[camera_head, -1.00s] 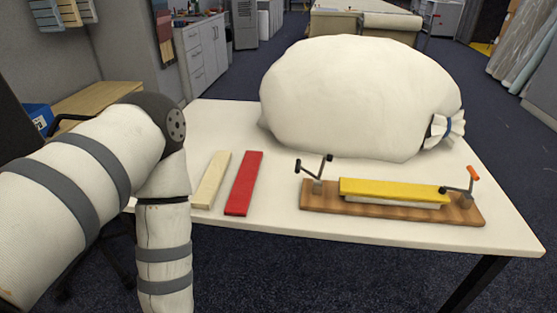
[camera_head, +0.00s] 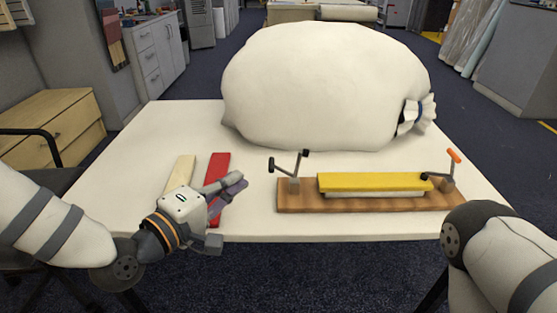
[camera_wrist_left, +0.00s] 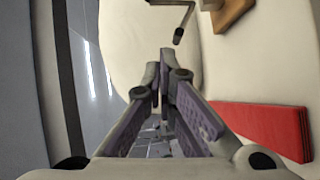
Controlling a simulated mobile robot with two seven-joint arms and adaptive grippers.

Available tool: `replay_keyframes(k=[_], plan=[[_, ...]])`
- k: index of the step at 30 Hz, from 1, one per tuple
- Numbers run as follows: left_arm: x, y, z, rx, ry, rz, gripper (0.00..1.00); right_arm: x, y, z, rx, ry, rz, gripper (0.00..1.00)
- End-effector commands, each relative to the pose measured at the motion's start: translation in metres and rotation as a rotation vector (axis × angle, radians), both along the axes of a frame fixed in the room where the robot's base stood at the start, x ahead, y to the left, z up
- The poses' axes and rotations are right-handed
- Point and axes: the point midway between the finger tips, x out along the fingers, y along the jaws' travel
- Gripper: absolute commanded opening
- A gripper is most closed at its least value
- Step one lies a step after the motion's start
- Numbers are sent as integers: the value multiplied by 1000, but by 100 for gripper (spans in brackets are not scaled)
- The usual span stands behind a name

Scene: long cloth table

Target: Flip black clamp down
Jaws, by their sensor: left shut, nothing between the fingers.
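The black clamp (camera_head: 290,170) stands at the left end of a wooden board (camera_head: 300,208). Its black-tipped arms stick out to the left and upper right. In the left wrist view, part of the clamp (camera_wrist_left: 182,22) shows beyond my fingertips, near a corner of the board (camera_wrist_left: 230,14). My left gripper (camera_head: 240,183) is shut and empty, left of the clamp and apart from it, with its fingers over or near the red strip. It also shows in the left wrist view (camera_wrist_left: 166,60), fingertips together. My right gripper is out of view.
A yellow bar (camera_head: 375,182) lies on a white strip on the board, with an orange-handled clamp (camera_head: 447,178) at the right end. A red strip (camera_head: 218,165) and a cream strip (camera_head: 181,172) lie left. A big white sack (camera_head: 325,85) stands behind.

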Motion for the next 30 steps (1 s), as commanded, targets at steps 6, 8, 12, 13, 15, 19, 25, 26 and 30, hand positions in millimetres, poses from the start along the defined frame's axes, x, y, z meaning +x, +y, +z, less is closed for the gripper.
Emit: replay_keyframes(k=[6, 8, 12, 13, 15, 19, 25, 26, 30], plan=[[33, -23, -5, 2, -1, -3, 0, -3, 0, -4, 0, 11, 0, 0], [44, -31, -7, 2, 0, -2, 0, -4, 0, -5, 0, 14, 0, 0], [70, -48, -10, 3, 1, -2, 0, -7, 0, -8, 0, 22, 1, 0], [75, -51, -10, 2, 0, -2, 0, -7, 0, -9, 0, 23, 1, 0], [81, -62, -11, 2, 2, -4, 0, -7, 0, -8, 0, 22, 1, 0], [84, -81, -12, 2, 0, -3, 0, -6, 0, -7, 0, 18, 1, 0], [86, -92, -14, 1, 1, -2, 0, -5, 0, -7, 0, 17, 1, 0], [86, -92, -14, 1, 1, -1, 0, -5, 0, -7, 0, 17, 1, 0], [86, -92, -14, 1, 2, -1, 0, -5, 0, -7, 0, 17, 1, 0]])
